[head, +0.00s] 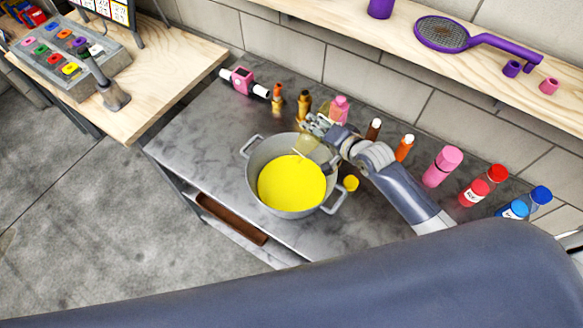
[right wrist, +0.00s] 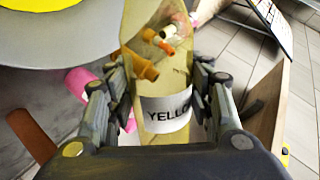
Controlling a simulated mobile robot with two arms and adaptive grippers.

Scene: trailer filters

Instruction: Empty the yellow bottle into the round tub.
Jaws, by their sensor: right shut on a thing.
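The round tub (head: 253,176) is a grey metal pot with two side handles on the metal table. Yellow liquid (head: 292,185) covers its bottom; yellow also shows at the upper left of the right wrist view (right wrist: 28,138). My right gripper (head: 318,130) is above the tub's far rim, shut on the yellow bottle (head: 305,146). The bottle is see-through, pale yellow and tilted over the tub. In the right wrist view the bottle (right wrist: 160,75) sits between the fingers, its label partly hidden. Its mouth is not clear. My left gripper is not in view.
A yellow cap (head: 351,183) lies right of the tub. A shelf (head: 500,75) with a purple racket runs above.

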